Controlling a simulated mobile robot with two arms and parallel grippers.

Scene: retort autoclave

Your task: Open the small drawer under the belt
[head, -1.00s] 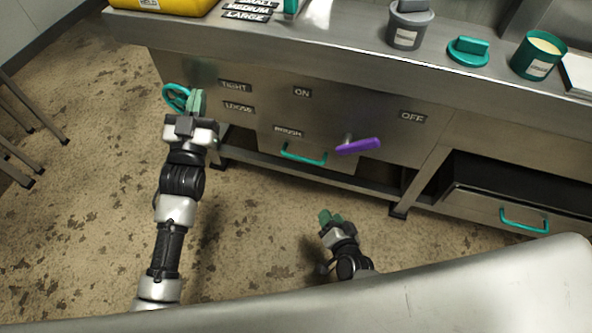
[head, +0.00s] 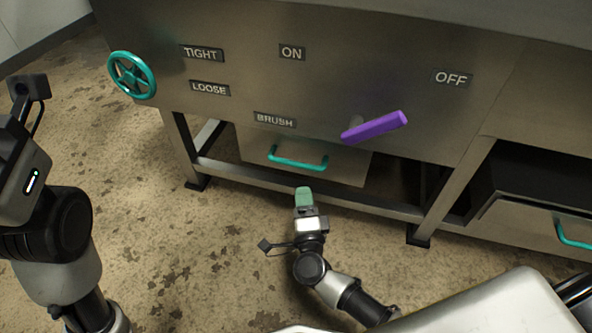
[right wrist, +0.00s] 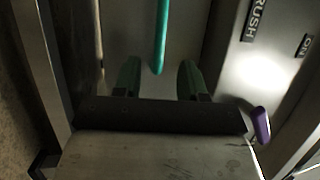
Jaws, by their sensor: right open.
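The small drawer (head: 345,169) sits beneath the steel panel, under the BRUSH label (head: 275,120). It looks shut. Its teal handle (head: 298,160) is a horizontal bar on the front. My right gripper (head: 304,193) is just below and in front of the handle, pointing at the drawer. In the right wrist view its green fingers (right wrist: 158,80) are open and empty, and the handle (right wrist: 161,38) appears ahead, lined up with the gap between them. I see no contact. My left arm is at the left edge; its fingers are not visible.
A purple lever (head: 375,128) sticks out above right of the drawer. A teal handwheel (head: 132,75) is on the panel's left. A frame rail (head: 230,174) runs low beside the drawer. A larger drawer with a teal handle (head: 575,236) is at right.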

